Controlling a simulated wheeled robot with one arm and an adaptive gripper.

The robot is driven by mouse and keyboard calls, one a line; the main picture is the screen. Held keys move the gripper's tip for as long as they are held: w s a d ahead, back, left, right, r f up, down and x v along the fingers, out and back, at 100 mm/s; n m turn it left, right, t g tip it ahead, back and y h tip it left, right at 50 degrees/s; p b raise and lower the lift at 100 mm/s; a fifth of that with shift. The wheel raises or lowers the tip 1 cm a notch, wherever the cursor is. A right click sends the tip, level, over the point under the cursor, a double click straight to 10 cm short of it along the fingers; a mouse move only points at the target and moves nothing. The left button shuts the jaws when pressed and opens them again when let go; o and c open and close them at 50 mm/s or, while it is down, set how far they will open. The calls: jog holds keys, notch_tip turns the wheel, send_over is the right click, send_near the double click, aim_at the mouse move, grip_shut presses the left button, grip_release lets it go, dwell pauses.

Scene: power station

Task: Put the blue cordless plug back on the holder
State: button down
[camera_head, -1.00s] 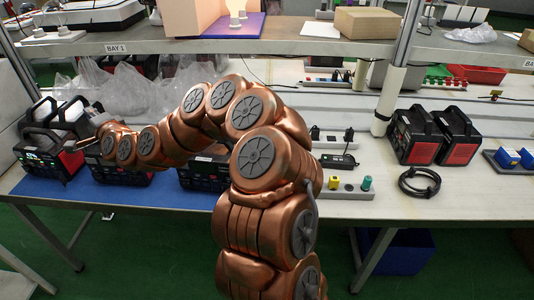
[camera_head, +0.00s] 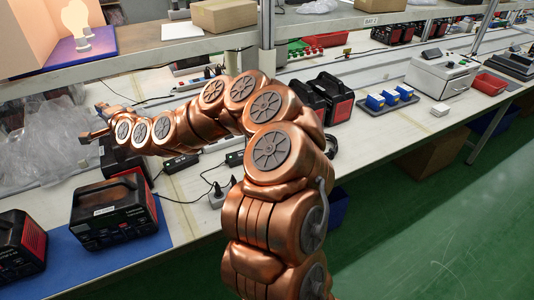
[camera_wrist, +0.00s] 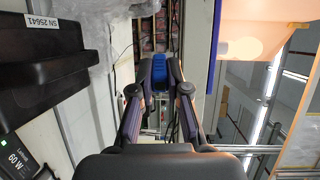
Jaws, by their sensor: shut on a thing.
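The blue cordless plug (camera_wrist: 160,71) is between the fingertips of my gripper (camera_wrist: 161,78) in the wrist view. The gripper is shut on it, and only part of the blue body shows. In the head view my gripper (camera_head: 97,122) is at the left, raised above the bench and pointing left; the plug cannot be made out there. A dark tray (camera_head: 372,110) with blue-and-white blocks (camera_head: 389,97) stands on the bench right of my arm, well away from the gripper. I cannot tell whether this is the holder.
Black-and-red power units (camera_head: 115,211) stand on a blue mat (camera_head: 75,256) at the lower left. More power units (camera_head: 330,98) stand behind my arm. A shelf (camera_head: 190,47) runs above the bench. A white machine (camera_head: 441,74) is at the right. Bench (camera_head: 375,150) before the tray is clear.

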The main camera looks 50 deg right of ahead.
jog(key=s+d+f+n+g+y+b, duration=0.1)
jog(key=s+d+f+n+g+y, duration=0.1)
jog(key=s+d+f+n+g, duration=0.35)
jog(key=s+d+f+n+g+y+b, duration=0.1)
jog(key=s+d+f+n+g+y, duration=0.1)
jog(key=d+f+g, duration=0.5)
jog(key=s+d+f+n+g+h+b, duration=0.1)
jog(key=s+d+f+n+g+h, duration=0.15)
jog(key=s+d, duration=0.85)
jog(key=s+d+f+n+g+h+b, duration=0.25)
jog(key=s+d, duration=0.55)
jog(key=s, duration=0.6)
jog(key=shift+n+t, duration=0.25)
jog(key=shift+n, duration=0.2)
jog(key=shift+f, duration=2.2)
jog(key=shift+f+b, duration=0.7)
jog(key=shift+b, duration=0.05)
